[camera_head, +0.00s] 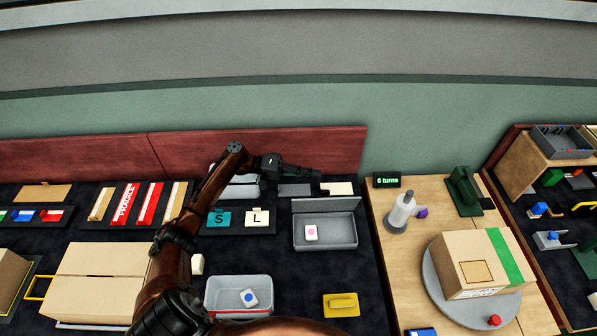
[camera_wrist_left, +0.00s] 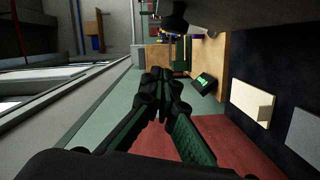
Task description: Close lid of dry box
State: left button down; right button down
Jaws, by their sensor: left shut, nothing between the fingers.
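A grey box (camera_head: 326,243), which looks like the dry box, stands on the dark table in the head view. Its lid (camera_head: 325,205) stands raised along the back edge. A white piece with a pink mark (camera_head: 311,233) lies inside. My left gripper (camera_head: 316,173) is beyond the lid, near the red back panel, apart from the box. Its fingers are shut and empty; they also show together in the left wrist view (camera_wrist_left: 161,76). The box does not clearly show in the wrist view. My right gripper is not in view.
An open grey bin (camera_head: 239,309) holds a blue-and-white piece. A yellow block (camera_head: 341,305) lies in front of the box. A cream plate (camera_head: 337,188) lies behind the lid. To the right, a carton (camera_head: 470,260) sits on a turntable (camera_head: 436,288). A small display (camera_head: 387,180) reads "0 turns".

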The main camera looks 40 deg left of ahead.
aim_at(324, 200)
pick_arm(q)
jog(key=s+d, duration=0.1)
jog(key=s+d+f, duration=0.1)
jog(key=d, duration=0.1)
jog(key=shift+s+f+p, duration=0.1)
jog(key=shift+s+p, duration=0.2)
jog(key=shift+s, duration=0.1)
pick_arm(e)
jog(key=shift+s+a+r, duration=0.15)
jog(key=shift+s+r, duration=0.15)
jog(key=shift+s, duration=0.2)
pick_arm(q)
jog(key=shift+s, duration=0.1)
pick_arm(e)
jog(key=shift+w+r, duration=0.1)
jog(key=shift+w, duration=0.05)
